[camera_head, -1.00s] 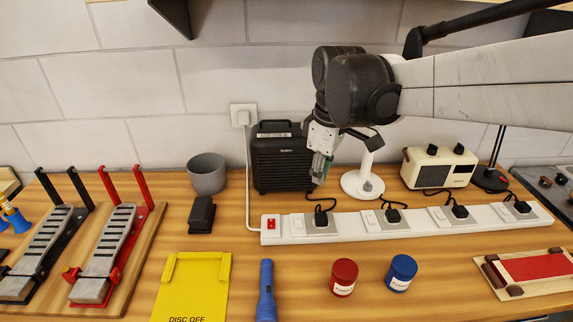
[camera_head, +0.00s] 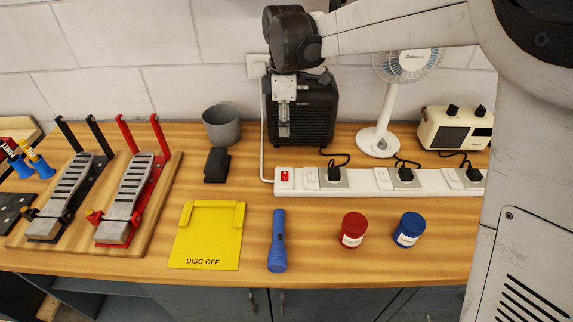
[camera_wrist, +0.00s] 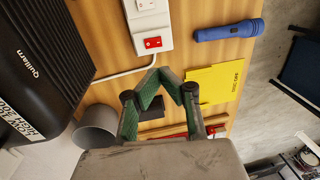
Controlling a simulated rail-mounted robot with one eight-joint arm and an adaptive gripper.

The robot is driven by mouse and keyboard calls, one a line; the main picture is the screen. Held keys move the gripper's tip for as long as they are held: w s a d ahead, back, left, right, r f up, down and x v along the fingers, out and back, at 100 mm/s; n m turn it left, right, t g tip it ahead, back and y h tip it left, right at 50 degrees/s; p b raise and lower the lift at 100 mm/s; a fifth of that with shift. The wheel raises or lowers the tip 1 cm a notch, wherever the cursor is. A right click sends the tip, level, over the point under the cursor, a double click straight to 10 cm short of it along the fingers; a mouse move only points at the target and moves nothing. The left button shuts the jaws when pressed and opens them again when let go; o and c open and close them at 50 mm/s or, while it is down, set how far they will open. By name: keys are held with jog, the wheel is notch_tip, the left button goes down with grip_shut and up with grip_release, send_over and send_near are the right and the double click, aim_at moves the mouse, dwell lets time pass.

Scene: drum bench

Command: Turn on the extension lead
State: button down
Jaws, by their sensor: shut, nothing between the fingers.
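The white extension lead (camera_head: 360,192) lies across the bench with several sockets and black plugs in it. Its red rocker switch (camera_head: 285,176) is at the left end; it also shows in the wrist view (camera_wrist: 152,43). I cannot tell whether it is lit. My gripper (camera_head: 284,134) points down above and behind the switch, in front of the black heater, apart from the lead. In the wrist view its green-sided fingers (camera_wrist: 161,72) come together at the tips, with nothing between them, and the switch lies just beyond them.
The black heater (camera_head: 316,118) and white fan (camera_head: 374,140) stand behind the lead. A grey cup (camera_head: 221,126) and dark block (camera_head: 217,165) are left. A yellow plate (camera_head: 208,237), blue torch (camera_head: 278,243), red jar (camera_head: 353,230) and blue jar (camera_head: 409,230) lie in front.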

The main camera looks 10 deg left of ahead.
aim_at(285, 179)
jog(key=f, duration=0.4)
jog(key=s+f, duration=0.1)
jog(key=f, duration=0.4)
jog(key=f+p, duration=0.1)
jog(key=f, duration=0.4)
jog(key=shift+s+d, duration=0.15)
jog(key=shift+s, duration=0.2)
